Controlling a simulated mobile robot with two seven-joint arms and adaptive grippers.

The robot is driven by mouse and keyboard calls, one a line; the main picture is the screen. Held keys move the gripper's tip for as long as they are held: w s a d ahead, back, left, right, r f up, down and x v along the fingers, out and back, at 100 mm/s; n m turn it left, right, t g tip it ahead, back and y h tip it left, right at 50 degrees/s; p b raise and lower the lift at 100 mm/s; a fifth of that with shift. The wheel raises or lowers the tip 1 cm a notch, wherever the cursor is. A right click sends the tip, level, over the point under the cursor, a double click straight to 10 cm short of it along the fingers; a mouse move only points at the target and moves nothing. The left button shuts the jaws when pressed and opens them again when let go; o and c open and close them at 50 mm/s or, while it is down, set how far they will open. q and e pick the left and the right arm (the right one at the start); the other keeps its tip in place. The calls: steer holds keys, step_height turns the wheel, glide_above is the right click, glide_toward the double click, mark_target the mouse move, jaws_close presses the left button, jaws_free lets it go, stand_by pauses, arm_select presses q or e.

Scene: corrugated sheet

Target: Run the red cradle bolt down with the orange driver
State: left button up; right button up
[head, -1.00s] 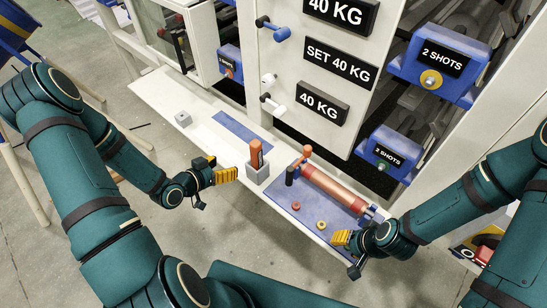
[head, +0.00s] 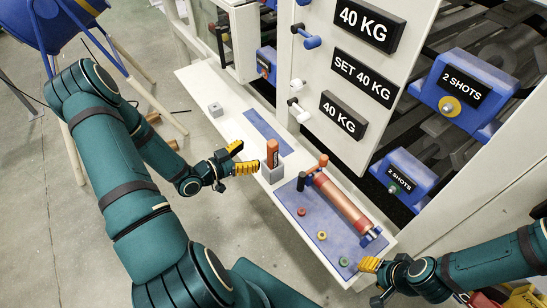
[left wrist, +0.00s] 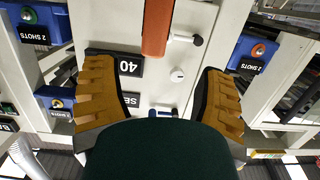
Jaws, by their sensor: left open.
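The orange driver (head: 272,152) stands upright in a grey block (head: 271,173) on the white shelf. My left gripper (head: 245,158) is open just left of the driver, its two yellow fingers pointing towards it. In the left wrist view the driver (left wrist: 158,28) shows at the top, between the spread fingers and beyond their tips. A small red bolt head (head: 301,212) is on the blue mat, in line with a yellow one (head: 322,235) and a green one (head: 343,262). My right gripper (head: 370,265) is at the mat's front right corner; its opening is unclear.
A red roller (head: 341,202) lies along the back of the blue mat (head: 312,224), with a dark post (head: 301,181) at its left end. A small grey block (head: 215,109) sits further left on the shelf. The labelled white cabinet wall rises behind.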

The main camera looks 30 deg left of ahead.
mark_target(268, 149)
arm_select(q)
steer(key=x, duration=0.3)
steer(key=shift+w+d+f, duration=0.1)
steer(key=shift+w+d, duration=0.05)
steer(key=shift+w, duration=0.2)
steer(key=x, duration=0.5)
steer(key=shift+s+d+b, duration=0.1)
steer(key=shift+d+b, duration=0.25)
steer(key=shift+b, duration=0.05)
jaws_close()
